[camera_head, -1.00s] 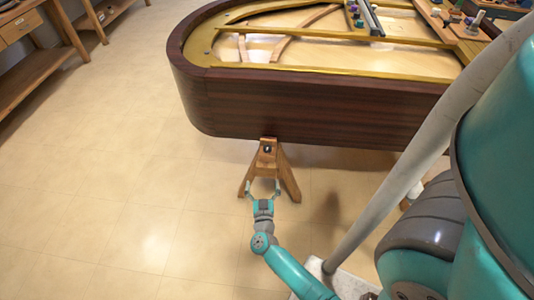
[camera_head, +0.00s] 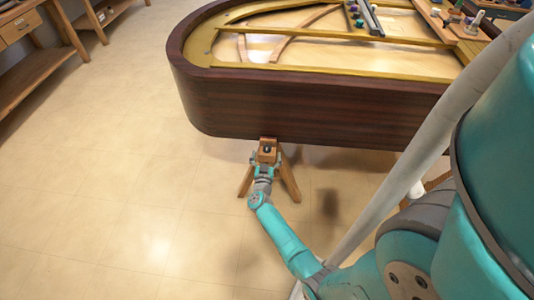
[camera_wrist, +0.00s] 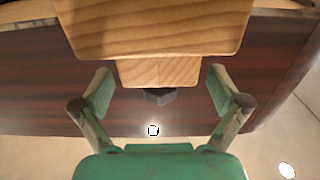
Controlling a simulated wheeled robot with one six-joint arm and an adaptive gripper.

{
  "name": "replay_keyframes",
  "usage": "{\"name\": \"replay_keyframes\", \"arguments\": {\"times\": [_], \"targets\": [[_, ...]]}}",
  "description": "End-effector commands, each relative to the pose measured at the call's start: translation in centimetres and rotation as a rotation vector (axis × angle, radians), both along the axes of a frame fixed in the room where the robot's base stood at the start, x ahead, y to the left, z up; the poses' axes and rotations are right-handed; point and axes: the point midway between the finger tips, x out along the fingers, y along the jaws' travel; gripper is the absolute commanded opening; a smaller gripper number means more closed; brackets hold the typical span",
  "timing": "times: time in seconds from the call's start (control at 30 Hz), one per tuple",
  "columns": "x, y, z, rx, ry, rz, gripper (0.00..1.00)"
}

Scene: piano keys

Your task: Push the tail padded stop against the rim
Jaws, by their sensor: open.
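The tail padded stop (camera_head: 268,146) is a wooden block on a splayed wooden stand, below the outer side of the piano rim (camera_head: 310,108). I cannot tell whether it touches the rim. In the wrist view a wide wooden block (camera_wrist: 155,30) fills the top, with a smaller block (camera_wrist: 158,71) and a dark knob (camera_wrist: 158,96) under it. My gripper (camera_head: 266,160) is at the stand's near side. In the wrist view its open fingers (camera_wrist: 161,72) stand left and right of the smaller block, with gaps on both sides. The pad is hidden.
The dark wood piano case curves away to the left, with a gold frame (camera_head: 330,70) inside. A wooden bench (camera_head: 40,60) stands at the far left. The tiled floor (camera_head: 110,190) left of the stand is clear.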

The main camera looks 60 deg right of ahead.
Motion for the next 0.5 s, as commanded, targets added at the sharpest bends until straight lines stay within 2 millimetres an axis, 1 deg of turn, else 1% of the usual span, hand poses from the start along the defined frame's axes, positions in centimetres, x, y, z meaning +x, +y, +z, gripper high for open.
{"name": "replay_keyframes", "arguments": {"times": [0.13, 0.43, 0.47, 0.5], "targets": [[0.34, -0.94, -0.01, 0.001, 0.000, -0.001, 0.98], [0.41, -1.11, -0.03, 0.001, 0.000, 0.000, 0.98], [0.41, -1.11, -0.03, 0.001, 0.000, 0.000, 0.95], [0.41, -1.10, -0.03, 0.001, 0.000, 0.000, 0.85]]}}
